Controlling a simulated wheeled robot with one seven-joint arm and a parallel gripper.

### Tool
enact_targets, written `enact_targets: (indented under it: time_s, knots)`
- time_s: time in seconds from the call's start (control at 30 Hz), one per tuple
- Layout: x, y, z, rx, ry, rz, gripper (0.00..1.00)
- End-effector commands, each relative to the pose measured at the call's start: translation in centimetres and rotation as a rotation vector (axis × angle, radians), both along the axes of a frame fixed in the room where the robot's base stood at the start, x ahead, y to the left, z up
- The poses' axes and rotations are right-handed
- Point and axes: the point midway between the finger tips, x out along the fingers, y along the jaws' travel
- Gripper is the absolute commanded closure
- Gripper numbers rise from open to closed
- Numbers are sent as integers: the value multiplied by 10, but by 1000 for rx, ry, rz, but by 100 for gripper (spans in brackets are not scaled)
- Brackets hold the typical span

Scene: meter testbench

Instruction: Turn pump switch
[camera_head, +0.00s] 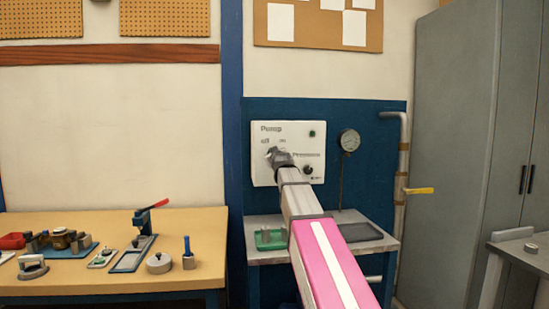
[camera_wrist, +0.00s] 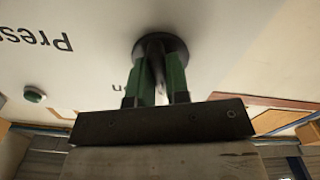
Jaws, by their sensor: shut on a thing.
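The white pump panel (camera_head: 264,175) hangs on a blue board and bears the words Pump, off and Pressure. My gripper (camera_head: 276,154) reaches to its left middle part and hides most of the pump switch there. In the wrist view, the pump switch (camera_wrist: 160,43) is a black round base with a dark grip standing out from it. The two green fingers of my gripper (camera_wrist: 160,70) are shut on this grip, one on each side. The switch's pointing direction cannot be made out. A smaller black pressure knob (camera_head: 308,170) sits at the panel's lower right.
A round gauge (camera_head: 349,140) and a pipe with a yellow lever (camera_head: 418,190) are right of the panel. A grey bench (camera_head: 265,256) with a green tray (camera_head: 270,239) lies below. A wooden table (camera_head: 205,275) with tools stands left.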

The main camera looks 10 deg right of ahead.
Motion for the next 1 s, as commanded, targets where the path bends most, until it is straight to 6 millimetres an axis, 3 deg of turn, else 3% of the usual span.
enact_targets:
  time_s: [0.4, 0.9, 0.93, 1.0]
  knots:
    - [0, 0, 0, -166, 0, 0, 100]
    - [0, 0, 0, -187, 0, 0, 100]
    - [0, 0, 0, -188, 0, 0, 77]
    - [0, 0, 0, -187, 0, 0, 58]
